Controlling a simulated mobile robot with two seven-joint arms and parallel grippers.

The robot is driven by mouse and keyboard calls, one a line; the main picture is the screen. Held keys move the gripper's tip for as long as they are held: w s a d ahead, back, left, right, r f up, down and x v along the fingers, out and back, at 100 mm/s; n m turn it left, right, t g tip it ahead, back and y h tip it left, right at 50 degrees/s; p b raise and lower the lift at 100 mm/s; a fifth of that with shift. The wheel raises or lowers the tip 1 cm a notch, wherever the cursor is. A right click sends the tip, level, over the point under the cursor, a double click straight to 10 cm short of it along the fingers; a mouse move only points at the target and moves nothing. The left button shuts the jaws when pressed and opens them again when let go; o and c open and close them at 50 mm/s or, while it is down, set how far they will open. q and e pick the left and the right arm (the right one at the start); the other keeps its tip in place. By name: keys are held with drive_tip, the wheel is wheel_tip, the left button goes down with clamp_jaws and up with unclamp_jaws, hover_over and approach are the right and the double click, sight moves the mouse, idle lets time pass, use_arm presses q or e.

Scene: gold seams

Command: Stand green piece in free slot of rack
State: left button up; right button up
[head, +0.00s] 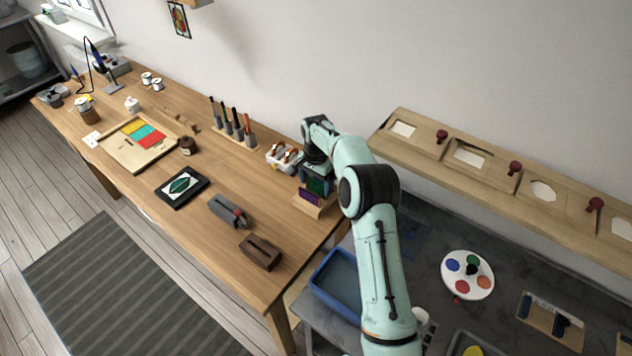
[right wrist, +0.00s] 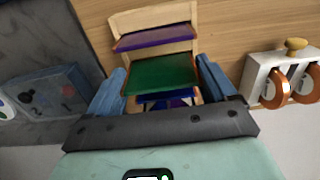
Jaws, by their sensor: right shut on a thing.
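My right gripper (head: 316,180) is shut on the green piece (right wrist: 162,74), a flat dark green plate, with a blue finger at each side of it in the right wrist view. The small wooden rack (head: 318,210) stands near the table's right end, directly under my right gripper. A purple piece (right wrist: 155,38) stands in the rack, beside the green one. Blue and purple parts show just beyond the green piece's other edge. My gripper hides part of the rack, and I cannot tell whether the green piece's lower edge is in a slot. My left gripper is not in view.
A white holder with orange-and-white rolls (head: 284,157) stands close to the rack's left. A tool stand (head: 235,135) is farther left. A grey block (head: 229,211) and a dark brown slotted block (head: 260,251) lie nearer the front edge. A wooden shelf (head: 530,190) runs at right.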

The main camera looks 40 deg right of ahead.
drive_tip(key=shift+f, duration=1.2)
idle(1.2)
drive_tip(key=o, duration=0.9)
drive_tip(key=shift+c, duration=0.2)
drive_tip(key=shift+r, duration=3.55)
